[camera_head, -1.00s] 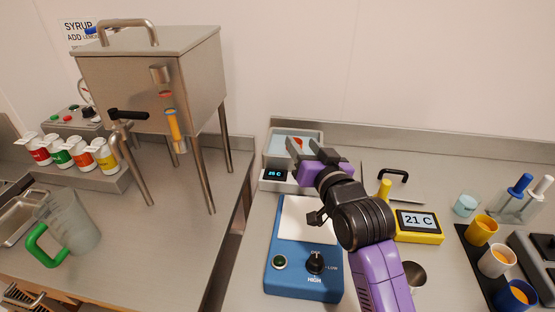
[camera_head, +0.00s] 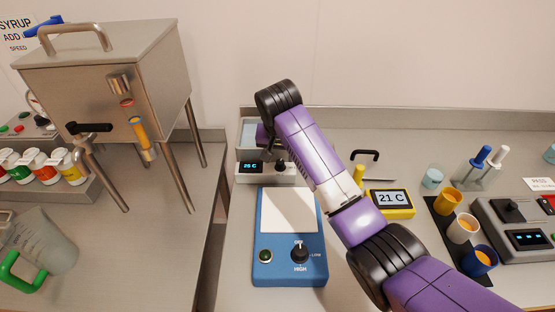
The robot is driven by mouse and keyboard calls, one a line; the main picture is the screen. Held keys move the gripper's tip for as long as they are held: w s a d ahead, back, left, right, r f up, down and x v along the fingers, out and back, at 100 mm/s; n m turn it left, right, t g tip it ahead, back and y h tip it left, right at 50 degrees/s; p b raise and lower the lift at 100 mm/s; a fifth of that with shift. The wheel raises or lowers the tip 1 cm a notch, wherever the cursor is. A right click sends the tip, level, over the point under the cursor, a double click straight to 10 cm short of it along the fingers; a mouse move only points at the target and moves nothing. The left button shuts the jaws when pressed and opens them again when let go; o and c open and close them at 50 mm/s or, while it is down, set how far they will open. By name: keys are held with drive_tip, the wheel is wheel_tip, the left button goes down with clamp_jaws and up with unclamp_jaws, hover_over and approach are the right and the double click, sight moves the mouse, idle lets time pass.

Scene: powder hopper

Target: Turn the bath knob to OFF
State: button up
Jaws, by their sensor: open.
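The bath (camera_head: 246,180) is a pale box with a lit display reading about 25 C, at the back of the right-hand counter. A dark shape at the right of its front face appears to be the bath knob (camera_head: 281,166); its setting is too small to read. My gripper (camera_head: 266,136) points down over the bath, just behind and above that dark shape. The gripper is open, but my own arm hides most of it and its fingertips. I cannot tell whether it touches the knob.
A blue hot plate (camera_head: 264,274) with its own OFF/LOW/HIGH knob (camera_head: 300,251) stands in front of the bath. A yellow meter (camera_head: 391,202) reading 21 C is to the right. A steel hopper (camera_head: 110,75) stands left. Several cups line a dark mat at right.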

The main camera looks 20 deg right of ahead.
sight(280, 162)
drive_tip(key=shift+x, duration=2.55)
drive_tip(key=shift+p, duration=0.35)
clamp_jaws()
